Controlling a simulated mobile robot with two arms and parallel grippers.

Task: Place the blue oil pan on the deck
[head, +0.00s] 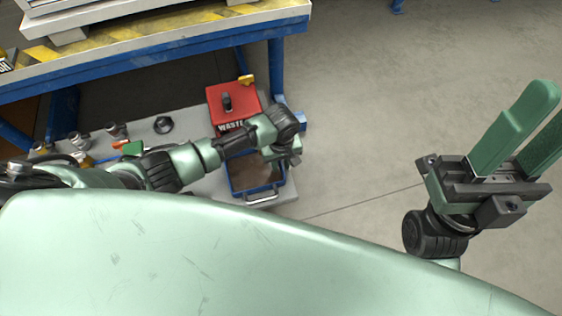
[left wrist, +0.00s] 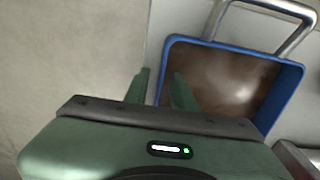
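The blue oil pan (head: 258,191) is an open rectangular tray with a brown inside and a metal handle at its near side. It rests on a low light grey platform (head: 193,123); I cannot tell whether this is the deck. My left gripper (head: 291,160) is at the pan's right edge. In the left wrist view the pan (left wrist: 235,47) is right of centre, and the fingers (left wrist: 160,82) are apart, seemingly one on each side of its wall. My right gripper (head: 551,108) is open and empty over the floor.
A red waste box (head: 232,105) stands just behind the pan. Metal fittings (head: 115,130) and a black nut-shaped part (head: 163,125) lie to the left. A blue-framed workbench (head: 150,62) stands behind them. The concrete floor (head: 370,120) to the right is clear.

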